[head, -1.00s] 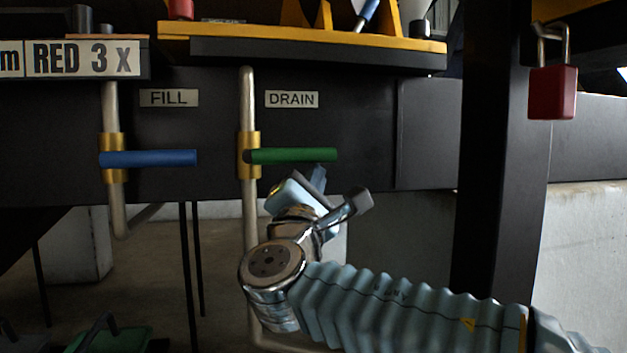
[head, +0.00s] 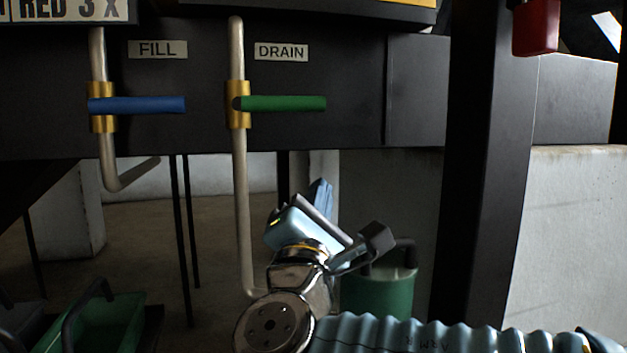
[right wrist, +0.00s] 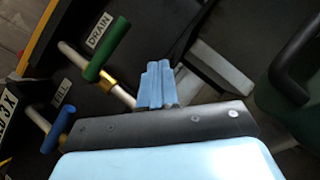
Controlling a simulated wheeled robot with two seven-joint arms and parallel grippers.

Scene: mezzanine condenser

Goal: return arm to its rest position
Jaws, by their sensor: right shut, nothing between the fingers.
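My right arm (head: 420,335) comes in from the lower right of the head view in a ribbed pale-blue sleeve. Its right gripper (head: 322,192) is below the green DRAIN handle (head: 285,103) and apart from it. In the right wrist view the blue fingers (right wrist: 157,85) are together with nothing between them. The green handle also shows there (right wrist: 106,49), up and left of the fingers. My left gripper is not in view.
A blue FILL handle (head: 140,105) is on the left pipe. A dark post (head: 480,170) stands to the right, with a red padlock (head: 536,27) near it. A green container (head: 378,292) is behind the gripper. A green tray (head: 105,325) is at lower left.

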